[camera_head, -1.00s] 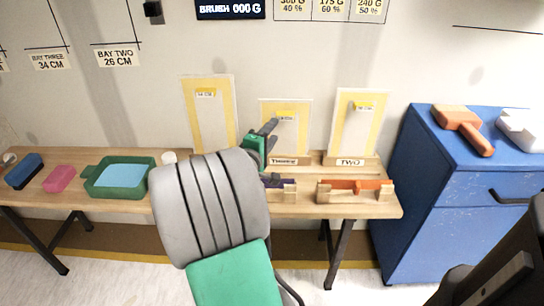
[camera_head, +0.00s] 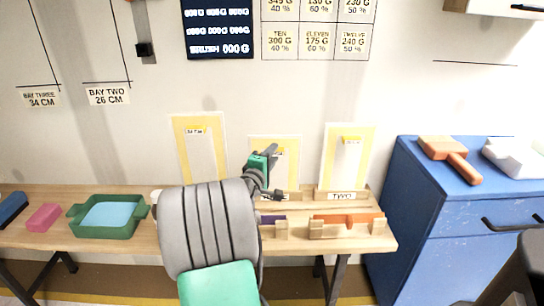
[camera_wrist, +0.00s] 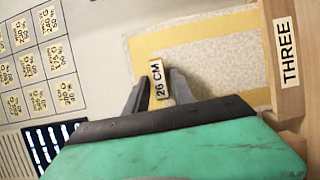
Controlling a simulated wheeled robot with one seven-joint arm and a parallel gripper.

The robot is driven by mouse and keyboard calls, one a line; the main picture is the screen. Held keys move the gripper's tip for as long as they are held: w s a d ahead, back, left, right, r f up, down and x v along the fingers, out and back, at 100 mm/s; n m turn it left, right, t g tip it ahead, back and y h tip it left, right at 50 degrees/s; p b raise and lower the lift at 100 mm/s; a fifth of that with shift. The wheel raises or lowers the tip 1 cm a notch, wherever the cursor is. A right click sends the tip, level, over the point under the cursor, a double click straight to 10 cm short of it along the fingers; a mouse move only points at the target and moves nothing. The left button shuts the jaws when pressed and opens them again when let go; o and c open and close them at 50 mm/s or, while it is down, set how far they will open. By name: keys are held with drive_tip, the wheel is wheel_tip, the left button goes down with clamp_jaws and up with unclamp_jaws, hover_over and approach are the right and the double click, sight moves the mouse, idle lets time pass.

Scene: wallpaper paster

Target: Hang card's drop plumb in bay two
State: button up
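The bay two label (camera_head: 108,95), reading 26 CM, is on the wall at upper left, below a dark line. A pale drop with yellow edges and a 26 CM tag (camera_wrist: 158,78) fills the middle of the wrist view, by a wooden block marked THREE (camera_wrist: 287,55). It is the middle, partly hidden drop (camera_head: 285,150) in the head view. My gripper (camera_wrist: 158,88) points at this drop, its two fingers apart on either side of the tag. I cannot tell whether they touch it. In the head view my gripper (camera_head: 264,165) is in front of the drop, partly hidden by my arm.
A 34 CM drop (camera_head: 180,150) stands left, another drop (camera_head: 328,160) right behind the TWO block. The bench (camera_head: 170,215) holds a green tray (camera_head: 75,228), a pink block (camera_head: 43,217) and an orange tool (camera_head: 350,219). A blue cabinet (camera_head: 420,230) with a brush (camera_head: 450,155) stands right.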

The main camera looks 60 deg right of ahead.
clamp_jaws()
drive_tip(key=shift+r, duration=0.1)
wheel_tip(320, 180, up, 7)
drive_tip(key=p, duration=0.6)
idle(0.5)
